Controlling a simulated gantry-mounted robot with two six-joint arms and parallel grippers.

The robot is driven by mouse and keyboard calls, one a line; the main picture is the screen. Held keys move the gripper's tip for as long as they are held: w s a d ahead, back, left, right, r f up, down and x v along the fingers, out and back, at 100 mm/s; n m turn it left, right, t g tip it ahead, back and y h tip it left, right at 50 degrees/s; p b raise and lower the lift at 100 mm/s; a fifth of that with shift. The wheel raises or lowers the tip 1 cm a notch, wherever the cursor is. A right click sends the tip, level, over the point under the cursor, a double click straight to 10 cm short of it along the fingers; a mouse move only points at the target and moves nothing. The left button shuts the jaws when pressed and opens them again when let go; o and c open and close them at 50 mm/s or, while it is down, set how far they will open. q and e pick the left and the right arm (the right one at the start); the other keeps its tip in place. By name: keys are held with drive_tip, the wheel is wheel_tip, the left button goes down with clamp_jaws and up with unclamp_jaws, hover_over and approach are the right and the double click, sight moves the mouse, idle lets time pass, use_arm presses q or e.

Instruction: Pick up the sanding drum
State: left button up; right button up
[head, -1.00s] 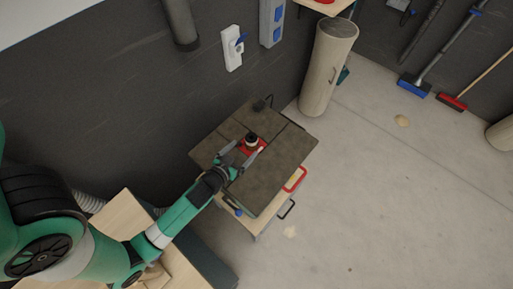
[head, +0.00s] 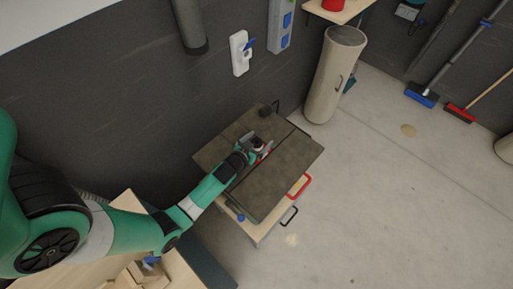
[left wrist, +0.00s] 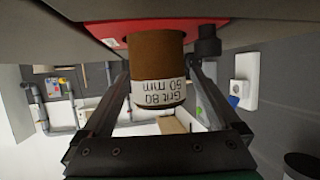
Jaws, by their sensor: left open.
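The sanding drum (left wrist: 157,60) is a brown cylinder with a white band reading "Grit 80 50 mm". It shows upside down in the left wrist view, standing on a red plate (left wrist: 110,32). My left gripper (left wrist: 158,76) is open, with one finger on each side of the drum; whether either finger touches it I cannot tell. In the head view my left gripper (head: 259,146) is at the drum above the dark tabletop (head: 266,188), and it hides most of the drum and red plate. My right gripper is not in view.
A small dark post (left wrist: 207,48) stands beside the drum on the tabletop. A red handle (head: 300,187) and a black handle (head: 289,216) stick out from the cart's side. A beige cylinder (head: 332,80) stands behind. The floor at right is mostly clear.

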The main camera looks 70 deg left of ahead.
use_arm(q)
drive_tip(key=shift+w+a+f, duration=0.2)
drive_tip(key=shift+w+a, duration=0.05)
drive_tip(key=shift+w, duration=0.15)
clamp_jaws()
drive_tip(key=shift+r, duration=0.55)
drive_tip(key=d+r+p, duration=0.3)
drive_tip(key=d+r, duration=0.9)
drive_tip(key=d, duration=0.2)
drive_tip(key=shift+s, duration=0.15)
